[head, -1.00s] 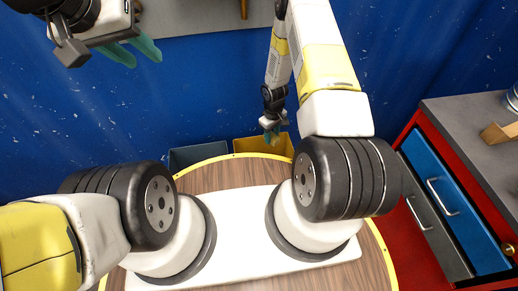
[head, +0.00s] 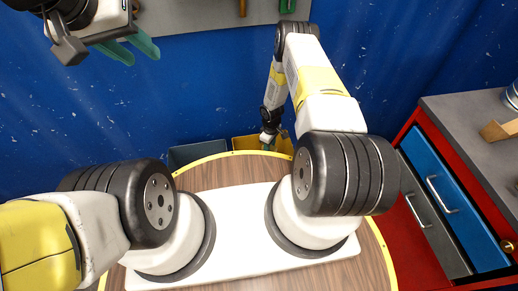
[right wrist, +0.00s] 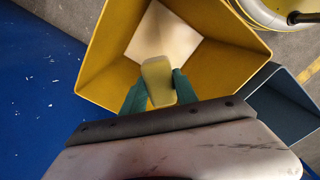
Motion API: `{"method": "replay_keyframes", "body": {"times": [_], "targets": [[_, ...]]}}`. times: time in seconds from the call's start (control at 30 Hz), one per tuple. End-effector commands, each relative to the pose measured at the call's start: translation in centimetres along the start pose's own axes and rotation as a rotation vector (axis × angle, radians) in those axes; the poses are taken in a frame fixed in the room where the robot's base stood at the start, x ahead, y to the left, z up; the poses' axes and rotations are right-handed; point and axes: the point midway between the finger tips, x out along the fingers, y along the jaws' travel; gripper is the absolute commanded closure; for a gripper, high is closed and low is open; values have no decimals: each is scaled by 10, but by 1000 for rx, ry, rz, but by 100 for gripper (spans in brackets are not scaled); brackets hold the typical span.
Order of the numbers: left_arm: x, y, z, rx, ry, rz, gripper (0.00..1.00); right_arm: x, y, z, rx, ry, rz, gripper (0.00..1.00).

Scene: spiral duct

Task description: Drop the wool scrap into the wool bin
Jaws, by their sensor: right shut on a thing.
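My right gripper (head: 266,147) is low over the yellow bin (head: 284,145) behind the round table. In the right wrist view its two teal fingers (right wrist: 156,92) are shut on a pale yellow scrap (right wrist: 157,72), which sits over the opening of the yellow bin (right wrist: 108,60). The bin's pale floor (right wrist: 165,38) shows below it, with nothing seen lying there. No label shows which bin is for wool. My left gripper (head: 131,49) is high at the upper left, its teal fingers apart and empty.
A grey-blue bin (head: 196,155) stands left of the yellow one; it also shows in the right wrist view (right wrist: 285,105). The round wooden table edge (head: 205,168) is in front. A red cabinet with blue and grey drawers (head: 435,185) stands at right.

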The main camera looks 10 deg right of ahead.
Motion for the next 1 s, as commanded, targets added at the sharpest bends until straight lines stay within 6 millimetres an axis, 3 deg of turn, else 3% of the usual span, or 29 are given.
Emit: {"method": "replay_keyframes", "body": {"times": [0.23, 0.27, 0.37, 0.73, 1.0], "targets": [[0, 0, 0, 0, 0, 0, 64, 0, 0, 0, 0, 0, 0, 100], [0, 0, 0, 0, 0, 0, 64, 0, 0, 0, 0, 0, 0, 59], [0, 0, 0, 0, 0, 0, 64, 0, 0, 0, 0, 0, 0, 39], [0, 0, 0, 0, 0, 0, 64, -4, 0, 0, 0, 0, 1, 39], [0, 0, 0, 0, 0, 0, 64, -48, 1, -1, 1, 1, 2, 39]]}}
